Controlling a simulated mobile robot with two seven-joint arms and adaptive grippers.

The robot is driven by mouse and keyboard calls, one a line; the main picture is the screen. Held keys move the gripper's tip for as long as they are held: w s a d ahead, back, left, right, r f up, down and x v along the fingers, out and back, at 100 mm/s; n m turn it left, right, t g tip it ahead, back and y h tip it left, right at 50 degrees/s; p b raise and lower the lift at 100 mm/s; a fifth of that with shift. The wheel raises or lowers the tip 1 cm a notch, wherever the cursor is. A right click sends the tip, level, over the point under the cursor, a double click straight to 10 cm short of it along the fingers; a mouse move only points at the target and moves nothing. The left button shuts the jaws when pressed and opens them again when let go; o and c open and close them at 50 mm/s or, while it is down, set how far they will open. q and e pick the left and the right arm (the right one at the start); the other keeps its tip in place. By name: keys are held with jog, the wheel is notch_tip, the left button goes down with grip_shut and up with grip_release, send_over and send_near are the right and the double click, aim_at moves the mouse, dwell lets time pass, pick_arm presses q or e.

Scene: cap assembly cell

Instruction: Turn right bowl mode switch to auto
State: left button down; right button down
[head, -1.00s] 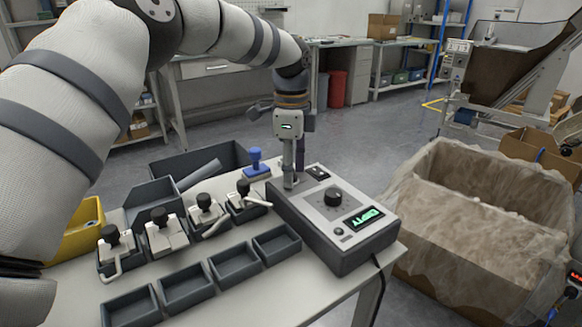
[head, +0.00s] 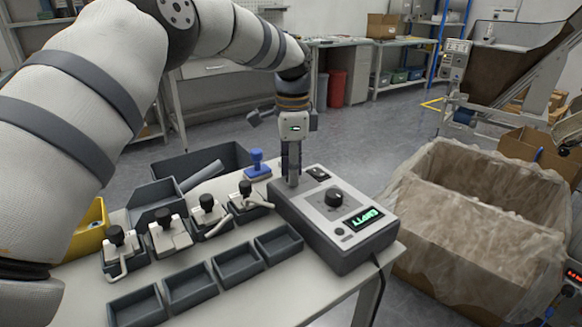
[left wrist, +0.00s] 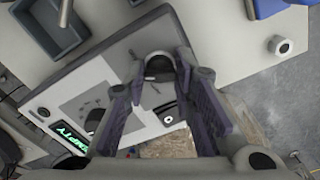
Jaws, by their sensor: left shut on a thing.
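A grey control box (head: 349,251) with a sloped light top stands at the table's right end. It carries a large black knob (head: 333,198), a lit green display (head: 362,218) reading EMPTY and a black rocker switch (head: 318,174). My left gripper (head: 293,182) points down at the box's back left corner. In the left wrist view, its fingers (left wrist: 160,75) are shut on a small dark round switch knob (left wrist: 158,67) on the box top. The fingers hide most of this knob in the head view, and I cannot read its setting. My right gripper is out of view.
Lever devices (head: 168,235) and several empty grey trays (head: 238,265) stand left of the box. A lined carton (head: 440,250) stands on the floor to the right.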

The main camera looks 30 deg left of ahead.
pick_arm(q)
jog(key=n, duration=0.3)
jog(key=shift+n, duration=0.4)
jog(key=n, duration=0.3)
jog(key=shift+n+p, duration=0.3)
jog(key=n, duration=0.3)
jog(key=shift+n, duration=2.1)
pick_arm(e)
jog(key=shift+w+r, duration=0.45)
pick_arm(q)
jog(key=c, duration=1.3)
grip_release()
